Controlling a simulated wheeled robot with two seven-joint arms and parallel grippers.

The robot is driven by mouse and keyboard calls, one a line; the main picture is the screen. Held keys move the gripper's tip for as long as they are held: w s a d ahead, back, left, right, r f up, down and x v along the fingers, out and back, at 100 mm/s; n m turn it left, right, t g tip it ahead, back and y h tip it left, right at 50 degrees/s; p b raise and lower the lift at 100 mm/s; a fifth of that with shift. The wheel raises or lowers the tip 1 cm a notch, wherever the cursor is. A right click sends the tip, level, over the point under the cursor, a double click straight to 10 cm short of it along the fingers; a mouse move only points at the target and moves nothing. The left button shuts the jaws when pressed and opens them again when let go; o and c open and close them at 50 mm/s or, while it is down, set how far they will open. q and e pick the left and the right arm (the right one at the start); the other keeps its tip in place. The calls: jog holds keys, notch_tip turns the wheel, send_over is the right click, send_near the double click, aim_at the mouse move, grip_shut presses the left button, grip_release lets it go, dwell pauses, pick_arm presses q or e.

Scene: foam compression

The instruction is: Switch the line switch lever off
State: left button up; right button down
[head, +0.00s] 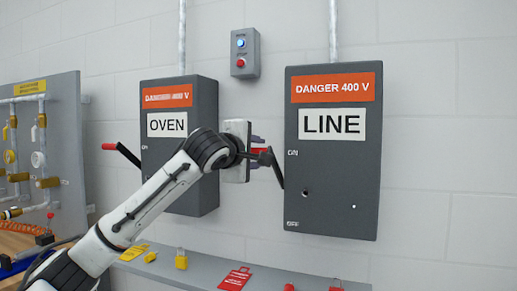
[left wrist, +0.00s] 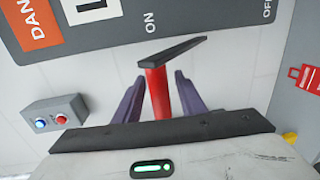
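The grey LINE switch box (head: 333,205) hangs on the wall at the right of the head view. Its lever (head: 276,172) is on the box's left side, angled up near the ON mark; OFF is lower down. In the left wrist view the dark lever bar (left wrist: 180,50) carries a red handle (left wrist: 157,95). My left gripper (head: 257,150) is at this handle. In the left wrist view its two purple fingers (left wrist: 157,92) stand on either side of the red handle, with a visible gap on each side. My right gripper is not in view.
A grey OVEN box (head: 178,180) with a red-tipped lever (head: 120,152) is left of my gripper. A button box (head: 240,52) is above. A shelf (head: 210,268) with padlocks and red tags runs below. A pipe panel (head: 66,120) stands at the far left.

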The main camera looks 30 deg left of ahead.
pick_arm(q)
jog(key=shift+w+a+f, duration=0.1)
jog(key=shift+w+a, duration=0.05)
jog(key=shift+w, duration=0.45)
grip_shut()
jog(key=shift+f, duration=0.1)
